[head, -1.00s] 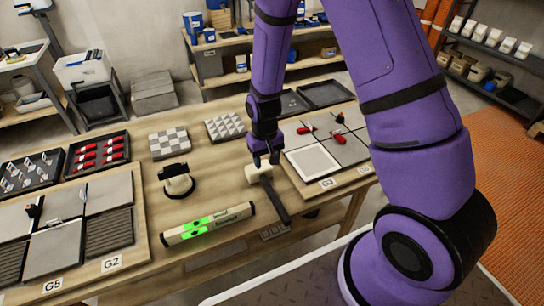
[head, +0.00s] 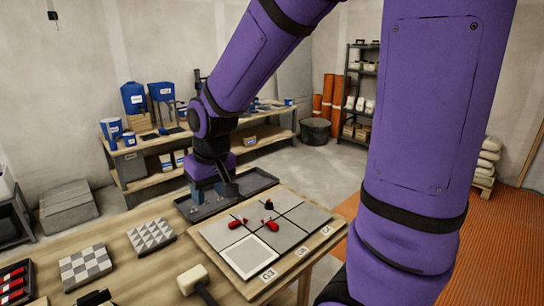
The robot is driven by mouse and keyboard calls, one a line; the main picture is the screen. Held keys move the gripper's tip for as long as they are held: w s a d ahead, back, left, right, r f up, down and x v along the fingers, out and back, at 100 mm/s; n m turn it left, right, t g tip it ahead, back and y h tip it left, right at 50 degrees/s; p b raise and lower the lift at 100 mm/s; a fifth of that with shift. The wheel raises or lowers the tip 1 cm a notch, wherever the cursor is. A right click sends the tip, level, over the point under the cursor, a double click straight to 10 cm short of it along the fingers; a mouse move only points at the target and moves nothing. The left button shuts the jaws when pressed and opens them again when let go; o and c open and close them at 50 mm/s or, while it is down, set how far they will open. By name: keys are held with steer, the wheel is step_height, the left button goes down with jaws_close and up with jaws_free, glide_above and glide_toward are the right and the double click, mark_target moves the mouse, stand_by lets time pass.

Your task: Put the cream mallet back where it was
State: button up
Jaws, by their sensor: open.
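The cream mallet (head: 192,279) lies on the wooden worktable (head: 150,265) at the bottom of the view. Its pale head shows, and its dark handle is cut off by the lower frame edge. It lies left of the tile board with the G3 label, apart from it. My gripper (head: 212,191) is open and looks empty. It is well away from the mallet, higher in the picture, over or in front of a dark tray (head: 262,180) at the worktable's far side. The gripper hides part of that tray.
The tile board (head: 308,214) carries grey tiles, a white-edged tile and red pieces. Two patterned tile samples (head: 86,266) (head: 151,235) lie to the left. A tray of red pieces (head: 14,280) is at the lower left. A bench (head: 140,165) with blue containers stands behind.

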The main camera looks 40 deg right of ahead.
steer(key=s+d+r+t, duration=0.2)
steer(key=s+d+r, duration=0.1)
steer(key=s+r, duration=1)
steer(key=s, duration=0.4)
steer(key=shift+t, duration=0.4)
steer(key=shift+o, duration=0.2)
steer(key=shift+w+d, duration=0.1)
